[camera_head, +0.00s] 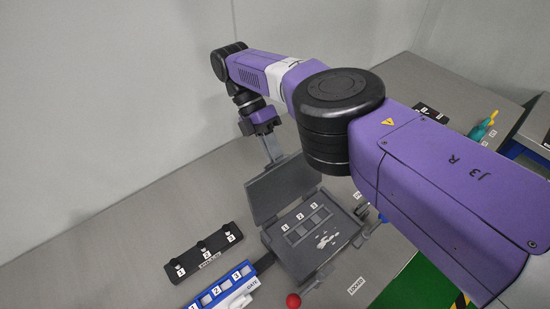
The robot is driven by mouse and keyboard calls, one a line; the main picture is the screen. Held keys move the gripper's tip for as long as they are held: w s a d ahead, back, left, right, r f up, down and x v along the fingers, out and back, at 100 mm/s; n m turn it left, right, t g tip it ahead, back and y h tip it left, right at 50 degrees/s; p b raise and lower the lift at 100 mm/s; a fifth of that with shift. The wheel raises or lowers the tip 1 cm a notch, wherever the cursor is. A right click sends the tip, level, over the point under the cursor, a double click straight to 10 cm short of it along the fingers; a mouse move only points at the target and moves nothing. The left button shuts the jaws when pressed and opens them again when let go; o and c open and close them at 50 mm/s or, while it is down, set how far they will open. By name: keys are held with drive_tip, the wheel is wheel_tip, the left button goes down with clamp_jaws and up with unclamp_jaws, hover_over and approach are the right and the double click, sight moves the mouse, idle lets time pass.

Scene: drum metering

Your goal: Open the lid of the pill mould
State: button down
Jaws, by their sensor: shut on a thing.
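The pill mould (310,262) is a dark grey box on the metal table, with slots numbered 1, 2 and 3 and some white pieces on its near part. Its grey lid (283,188) stands raised along the back side, tilted up from the body, so the inside is exposed. My gripper (273,155) reaches down at the lid's upper edge and is shut on the lid. The fingertips are small and partly lost against the grey lid, so the exact grip point is hard to see.
A black numbered rack (203,252) and a blue numbered gate strip (222,291) lie left of the mould. A red ball knob (293,300) is at the front. My arm hides part of the table at right. A teal bottle-like tool (482,128) lies far right.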

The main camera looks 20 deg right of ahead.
drive_tip(key=shift+w+a+r, duration=0.15)
drive_tip(key=shift+w+r, duration=0.15)
drive_tip(key=shift+w, duration=0.35)
drive_tip(key=c, duration=1.5)
unclamp_jaws()
drive_tip(key=shift+w+a+f, duration=0.1)
drive_tip(key=shift+w, duration=0.1)
drive_tip(key=shift+s, duration=0.1)
